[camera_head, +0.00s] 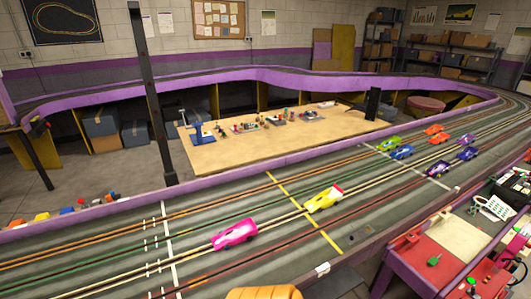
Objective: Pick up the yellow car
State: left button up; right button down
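The yellow car (324,198) stands on the slot track (120,255) near the middle of the head view, beside a yellow line painted across the lanes. It has a red part at its far right end. A pink car (235,234) stands on the track to its left and nearer to me.
Several green, blue, orange and purple cars (402,152) stand farther along the track at the right. A purple wall edges the track's far side. A red bench (425,262) with tools stands at the lower right. The track around the yellow car is clear.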

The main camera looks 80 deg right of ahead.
aim_at(330, 197)
jog(key=z, duration=3.3)
jog(key=i+l, duration=0.1)
jog(key=l, duration=0.25)
jog(key=i+l+z, duration=0.1)
jog(key=l, duration=0.2)
jog(key=i+l, duration=0.1)
jog(key=l, duration=0.25)
jog(key=i+l+z, duration=0.1)
jog(key=l, duration=0.2)
